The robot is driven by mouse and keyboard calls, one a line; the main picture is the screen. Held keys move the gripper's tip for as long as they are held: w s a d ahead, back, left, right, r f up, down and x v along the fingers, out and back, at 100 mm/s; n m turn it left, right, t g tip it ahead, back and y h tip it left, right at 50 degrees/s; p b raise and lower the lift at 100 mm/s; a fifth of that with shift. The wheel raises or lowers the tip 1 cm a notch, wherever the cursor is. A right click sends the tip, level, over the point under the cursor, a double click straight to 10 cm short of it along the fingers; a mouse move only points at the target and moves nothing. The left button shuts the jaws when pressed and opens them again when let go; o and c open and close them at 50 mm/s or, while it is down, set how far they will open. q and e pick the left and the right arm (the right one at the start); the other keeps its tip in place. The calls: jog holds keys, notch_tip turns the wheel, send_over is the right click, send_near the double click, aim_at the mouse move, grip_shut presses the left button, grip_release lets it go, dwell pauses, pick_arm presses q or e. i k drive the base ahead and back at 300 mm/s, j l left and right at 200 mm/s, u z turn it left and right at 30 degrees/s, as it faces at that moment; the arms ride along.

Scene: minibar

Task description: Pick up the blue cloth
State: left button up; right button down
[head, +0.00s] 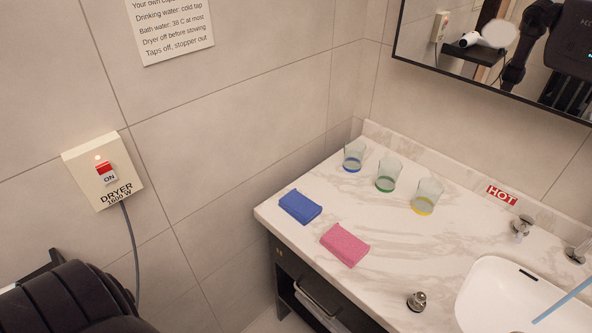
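The blue cloth (300,206) lies folded flat on the marble counter, near its left front corner. A pink cloth (345,244) of similar size lies to its right and nearer the front edge, apart from it. Neither of my grippers shows in the head view. A dark part of my own body fills the lower left corner. Nothing covers the blue cloth.
Three glasses with blue (353,157), green (388,175) and yellow (427,196) bases stand behind the cloths. A metal stopper (417,301) and a sink (500,290) are to the right. A dryer switch box (103,172) with a cord is on the left wall.

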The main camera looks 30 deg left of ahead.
aim_at(301, 208)
jog(key=u, duration=1)
